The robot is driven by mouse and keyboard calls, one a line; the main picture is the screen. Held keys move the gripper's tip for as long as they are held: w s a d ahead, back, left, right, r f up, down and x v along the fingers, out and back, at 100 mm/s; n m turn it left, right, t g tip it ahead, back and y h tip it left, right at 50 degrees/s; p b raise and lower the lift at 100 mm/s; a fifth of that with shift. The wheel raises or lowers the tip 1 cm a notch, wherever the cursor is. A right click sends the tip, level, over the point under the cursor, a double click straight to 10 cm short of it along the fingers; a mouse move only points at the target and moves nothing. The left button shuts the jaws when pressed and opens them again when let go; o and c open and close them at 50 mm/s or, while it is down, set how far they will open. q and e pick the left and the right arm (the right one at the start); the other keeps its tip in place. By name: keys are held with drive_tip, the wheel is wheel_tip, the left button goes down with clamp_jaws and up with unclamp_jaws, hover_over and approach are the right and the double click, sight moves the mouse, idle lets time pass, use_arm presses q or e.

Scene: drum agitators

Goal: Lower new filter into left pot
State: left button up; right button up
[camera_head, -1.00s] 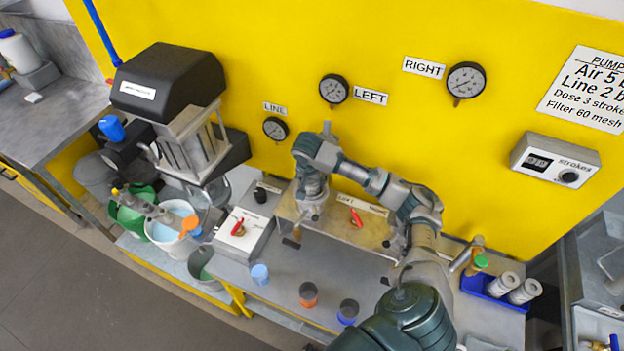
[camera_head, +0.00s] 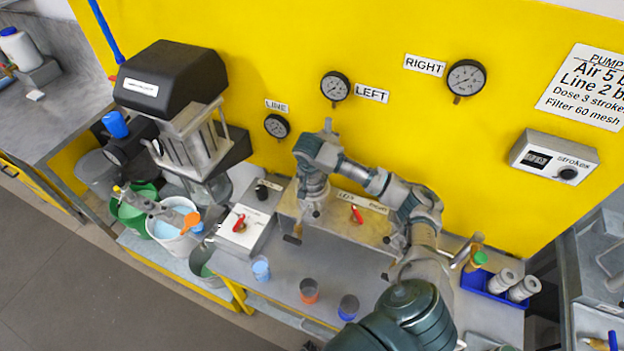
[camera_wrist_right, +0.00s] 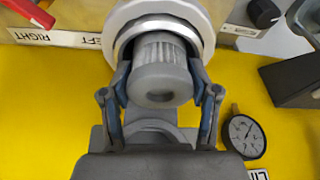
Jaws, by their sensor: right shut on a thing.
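My right gripper (camera_head: 312,203) points down over the left end of the metal stand on the bench. In the right wrist view my right gripper (camera_wrist_right: 161,82) is shut on a grey pleated filter (camera_wrist_right: 158,62), one finger on each side. The filter's far end is inside the round pale rim of the left pot (camera_wrist_right: 207,30). The rim surrounds it; how deep it sits is hidden. In the head view the gripper and wrist hide the filter and most of the pot. My left gripper is not in view.
A red-handled valve (camera_head: 357,214) is on the stand right of the pot. A control box (camera_head: 245,229) stands to the left. Several cups, including an orange-banded one (camera_head: 309,290), stand in front. A blue tray (camera_head: 487,291) holds two pale cylinders (camera_head: 524,288) at right.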

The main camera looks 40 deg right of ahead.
drive_tip(key=shift+s+a+f, duration=0.2)
drive_tip(key=shift+s+f, duration=0.05)
drive_tip(key=shift+f, duration=0.35)
drive_tip(key=o, duration=1.3)
drive_tip(key=shift+f, duration=0.1)
drive_tip(key=shift+c, duration=0.2)
drive_tip(key=shift+w+d, duration=0.2)
drive_tip(key=shift+d, duration=0.1)
drive_tip(key=shift+a+r, duration=0.1)
drive_tip(key=shift+r, duration=0.1)
drive_tip(key=shift+a+r, duration=0.1)
drive_tip(key=shift+r, duration=0.15)
drive_tip(key=v, duration=1.1)
drive_tip(key=shift+r, duration=0.2)
drive_tip(key=shift+f, duration=0.15)
